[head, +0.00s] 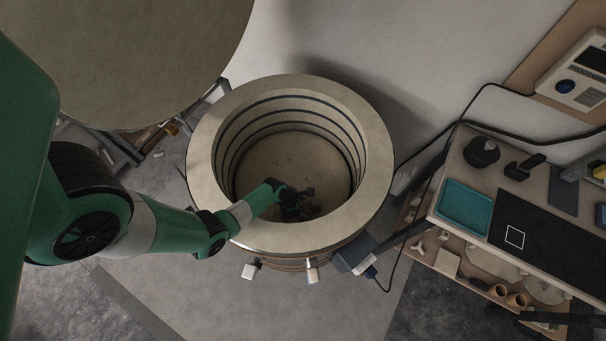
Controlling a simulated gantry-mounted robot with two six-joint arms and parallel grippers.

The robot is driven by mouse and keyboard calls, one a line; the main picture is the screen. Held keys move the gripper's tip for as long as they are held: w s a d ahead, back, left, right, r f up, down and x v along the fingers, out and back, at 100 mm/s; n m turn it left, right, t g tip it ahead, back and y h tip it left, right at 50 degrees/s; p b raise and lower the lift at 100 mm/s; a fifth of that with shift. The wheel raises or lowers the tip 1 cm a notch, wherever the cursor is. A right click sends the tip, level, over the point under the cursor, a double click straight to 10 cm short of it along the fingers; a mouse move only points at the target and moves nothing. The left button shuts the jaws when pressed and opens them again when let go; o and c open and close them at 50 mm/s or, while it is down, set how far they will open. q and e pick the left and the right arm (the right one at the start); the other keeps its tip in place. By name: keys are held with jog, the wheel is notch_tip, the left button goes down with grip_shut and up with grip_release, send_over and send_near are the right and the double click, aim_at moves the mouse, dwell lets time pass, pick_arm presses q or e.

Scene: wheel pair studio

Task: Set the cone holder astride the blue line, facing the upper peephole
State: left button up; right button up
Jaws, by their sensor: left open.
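My left arm reaches over the rim of a round, open kiln (208,140). My left gripper (298,207) is dark and small, open, low inside the kiln near its front wall. I cannot make out a cone holder at or below the fingers; the gripper and the shade hide that spot. Faint marks show on the kiln floor (290,160), but I cannot tell a blue line there. Two pale pegs, a left one (250,270) and a right one (312,271), stick out of the kiln's outer front side. My right gripper is not in view.
A big round lid (130,50) stands raised at upper left. At right, a bench holds a teal tray (465,207), a black mat (545,243) with a white square outline, and dark tools. A control box (580,75) hangs on the wall. The kiln's back floor looks clear.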

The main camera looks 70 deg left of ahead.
pick_arm(q)
jog(key=shift+s+r+p, duration=0.1)
jog(key=shift+r+p, duration=0.3)
jog(key=shift+r, duration=0.1)
jog(key=p+v, duration=0.4)
jog(key=v, duration=0.7)
jog(key=shift+r, duration=0.15)
